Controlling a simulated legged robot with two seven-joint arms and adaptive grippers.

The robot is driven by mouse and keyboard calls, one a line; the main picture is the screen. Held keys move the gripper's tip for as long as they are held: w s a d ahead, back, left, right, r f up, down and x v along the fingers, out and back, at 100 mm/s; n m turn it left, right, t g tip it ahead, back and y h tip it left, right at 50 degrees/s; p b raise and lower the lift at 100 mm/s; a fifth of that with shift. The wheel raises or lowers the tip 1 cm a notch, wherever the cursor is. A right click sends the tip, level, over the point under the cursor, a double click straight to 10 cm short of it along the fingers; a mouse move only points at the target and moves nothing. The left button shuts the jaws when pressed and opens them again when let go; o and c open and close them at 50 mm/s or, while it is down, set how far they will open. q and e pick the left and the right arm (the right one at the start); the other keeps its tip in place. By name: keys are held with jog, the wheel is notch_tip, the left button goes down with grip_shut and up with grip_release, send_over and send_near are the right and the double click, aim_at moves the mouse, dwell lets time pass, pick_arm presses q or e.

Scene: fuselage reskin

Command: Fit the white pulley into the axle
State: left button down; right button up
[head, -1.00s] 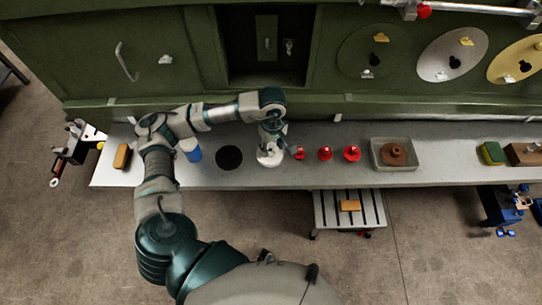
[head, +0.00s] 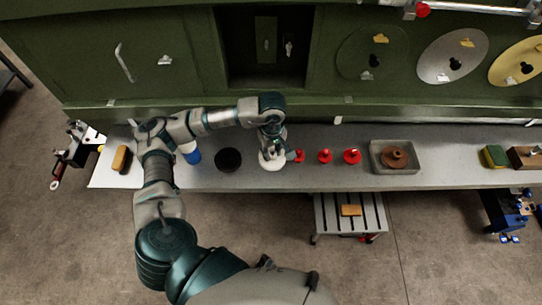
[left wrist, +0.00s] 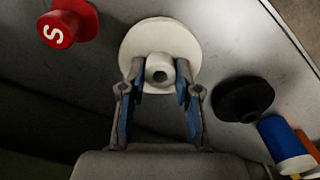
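The white pulley (head: 272,163) lies flat on the grey bench, below my left gripper (head: 272,150). In the left wrist view the pulley (left wrist: 140,38) shows as a white disc with a raised round hub and a hole in its middle. My left gripper (left wrist: 160,75) has its two blue-padded fingers on either side of the hub. The fingers stand apart, with a narrow gap seeming to show beside the hub; contact is not clear. I cannot pick out the axle with certainty. My right gripper is not in view.
A black disc (head: 228,159) and a blue cylinder (head: 191,154) stand left of the pulley. Several red knobs (head: 325,156) stand close to its right. A grey tray (head: 377,166) holds a brown pulley (head: 396,157). A green panel (head: 180,80) with a dark recess (head: 262,72) rises behind.

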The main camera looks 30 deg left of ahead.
pick_arm(q)
jog(key=shift+a+r, duration=0.2)
jog(key=shift+a, duration=0.3)
jog(key=shift+a+r, duration=0.15)
jog(key=shift+a, duration=0.3)
jog(key=shift+d+r+p, duration=0.5)
jog(key=shift+d+r, duration=0.2)
jog(key=shift+d, duration=0.05)
jog(key=shift+r, duration=0.15)
jog(key=shift+a+r+p, duration=0.3)
jog(key=shift+a, duration=0.35)
jog(key=shift+d+r, duration=0.55)
jog(key=shift+r, duration=0.15)
jog(key=shift+a+r+p, duration=0.25)
jog(key=shift+r+p, duration=0.15)
jog(key=shift+r, duration=0.25)
jog(key=shift+a+r+p, duration=0.2)
jog(key=shift+r+p, duration=0.15)
jog(key=shift+r, duration=0.25)
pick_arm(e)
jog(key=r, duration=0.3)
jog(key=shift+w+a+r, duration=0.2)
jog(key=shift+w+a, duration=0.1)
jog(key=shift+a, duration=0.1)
pick_arm(q)
jog(key=shift+d, duration=0.2)
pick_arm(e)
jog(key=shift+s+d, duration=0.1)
